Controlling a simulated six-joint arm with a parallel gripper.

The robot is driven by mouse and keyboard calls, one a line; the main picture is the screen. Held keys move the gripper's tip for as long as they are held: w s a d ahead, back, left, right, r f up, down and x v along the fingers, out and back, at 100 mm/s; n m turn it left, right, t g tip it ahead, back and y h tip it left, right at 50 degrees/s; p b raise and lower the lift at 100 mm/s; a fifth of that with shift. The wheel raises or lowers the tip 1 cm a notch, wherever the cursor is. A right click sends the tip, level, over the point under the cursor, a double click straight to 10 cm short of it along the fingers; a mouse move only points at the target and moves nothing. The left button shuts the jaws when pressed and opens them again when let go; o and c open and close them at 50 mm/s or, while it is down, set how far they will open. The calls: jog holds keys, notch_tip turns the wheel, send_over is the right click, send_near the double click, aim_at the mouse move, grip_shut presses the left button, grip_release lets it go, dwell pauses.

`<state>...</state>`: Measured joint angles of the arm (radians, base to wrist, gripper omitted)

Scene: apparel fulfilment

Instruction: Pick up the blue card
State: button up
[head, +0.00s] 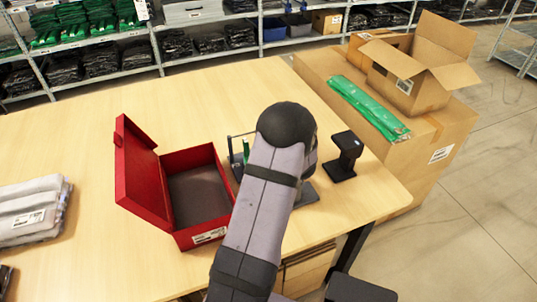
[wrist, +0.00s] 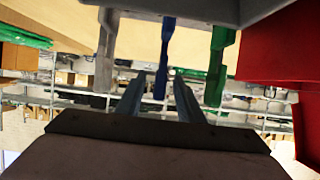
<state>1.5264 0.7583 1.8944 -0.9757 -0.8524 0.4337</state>
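The blue card (wrist: 166,48) shows edge-on as a narrow blue strip in the wrist view, just beyond my fingertips and roughly in line with the gap between them. My gripper (wrist: 158,88) is open, its two fingers apart with nothing visibly held. I cannot tell how deep the gap to the card is. A grey card (wrist: 105,48) is to its left and a green card (wrist: 217,62) to its right. In the head view my arm hides the gripper and the blue card; a bit of green (head: 246,150) shows beside the arm.
An open red box (head: 200,190) with its lid raised stands left of my arm; its red side also fills the right of the wrist view (wrist: 275,58). A black stand (head: 345,158) is to the right. Folded grey garments (head: 32,212) lie far left on the wooden table (head: 90,130).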

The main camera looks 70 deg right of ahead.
grip_shut()
jog(key=shift+r, duration=0.1)
